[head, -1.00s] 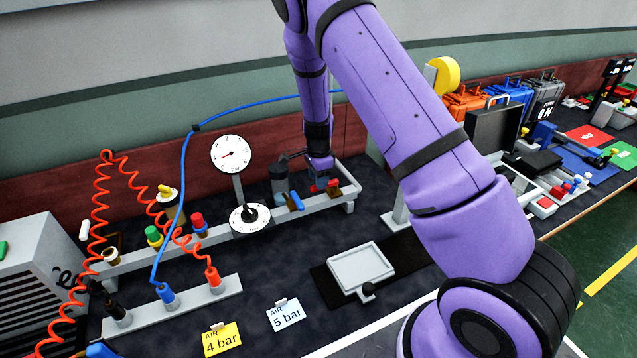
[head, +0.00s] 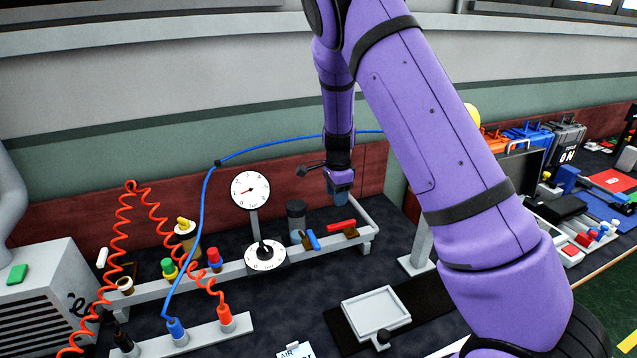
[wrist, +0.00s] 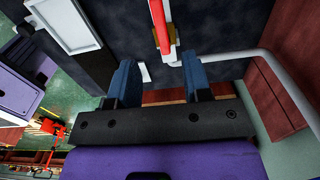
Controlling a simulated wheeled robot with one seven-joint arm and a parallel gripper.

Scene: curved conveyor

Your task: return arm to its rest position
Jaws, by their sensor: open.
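My gripper (head: 341,190) hangs at the end of my purple arm, above the right end of the grey rail. In the wrist view my gripper (wrist: 159,85) has its two blue fingers wide apart with nothing between them. A red lever (head: 341,225) on a brass valve lies just below the gripper, apart from it. The red lever also shows in the wrist view (wrist: 158,25), beyond the fingertips.
A round gauge (head: 250,190), a dial (head: 265,255) and a blue lever (head: 313,240) stand left of the gripper. A blue hose (head: 280,139) arches behind my arm. A grey tray (head: 376,310) lies in front. The dark red wall (head: 130,210) is close behind.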

